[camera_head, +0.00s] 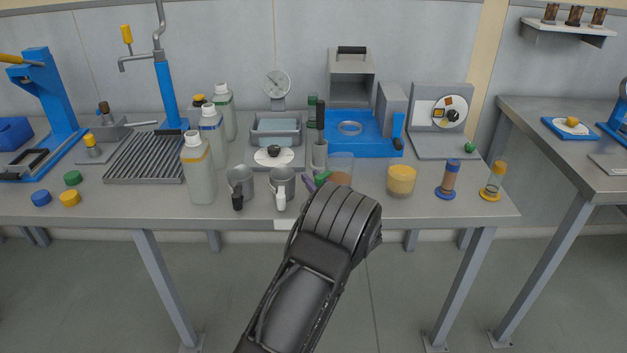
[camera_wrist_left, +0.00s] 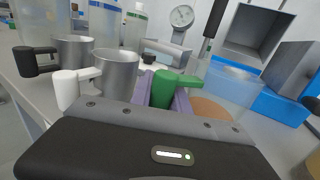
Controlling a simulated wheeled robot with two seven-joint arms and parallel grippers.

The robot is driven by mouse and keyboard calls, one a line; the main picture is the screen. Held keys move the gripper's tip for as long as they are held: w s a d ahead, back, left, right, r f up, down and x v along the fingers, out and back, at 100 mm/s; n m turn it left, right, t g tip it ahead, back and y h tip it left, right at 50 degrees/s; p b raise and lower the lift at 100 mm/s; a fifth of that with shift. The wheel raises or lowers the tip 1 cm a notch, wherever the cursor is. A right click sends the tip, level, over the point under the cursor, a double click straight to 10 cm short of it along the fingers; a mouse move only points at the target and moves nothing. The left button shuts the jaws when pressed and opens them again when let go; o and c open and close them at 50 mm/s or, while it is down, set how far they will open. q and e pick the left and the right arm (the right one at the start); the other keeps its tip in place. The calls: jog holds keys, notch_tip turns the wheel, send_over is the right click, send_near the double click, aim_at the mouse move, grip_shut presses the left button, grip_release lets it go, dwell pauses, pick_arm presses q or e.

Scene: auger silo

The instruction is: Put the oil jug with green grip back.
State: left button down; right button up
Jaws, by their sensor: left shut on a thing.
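The oil jug's green grip (camera_wrist_left: 176,88) sits between the purple fingers of my left gripper (camera_wrist_left: 168,98) in the left wrist view. My left gripper (camera_head: 316,182) is shut on it at the front of the bench. In the head view only a bit of the green grip (camera_head: 322,176) shows; I cannot make out the jug's body. To the left stand two similar metal jugs, one with a white grip (camera_head: 281,196) and one with a black grip (camera_head: 238,200). My right gripper is not in view.
A clear beaker (camera_head: 341,163) stands close to the right of my left gripper, with a yellow-filled cup (camera_head: 401,180) farther right. Several bottles (camera_head: 199,172) stand left of the jugs. A scale (camera_head: 275,135) is behind. The bench's front edge (camera_head: 170,222) is mostly clear.

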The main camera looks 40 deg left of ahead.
pick_arm(q)
jog(key=shift+f, duration=0.1)
jog(key=c, duration=1.3)
grip_release()
jog(key=shift+o, duration=0.2)
jog(key=shift+r, duration=0.2)
jog(key=shift+s+d+f, duration=0.15)
jog(key=shift+d, duration=0.2)
jog(key=v, duration=1.1)
jog(key=shift+b, duration=0.35)
jog(key=shift+s+d, duration=0.1)
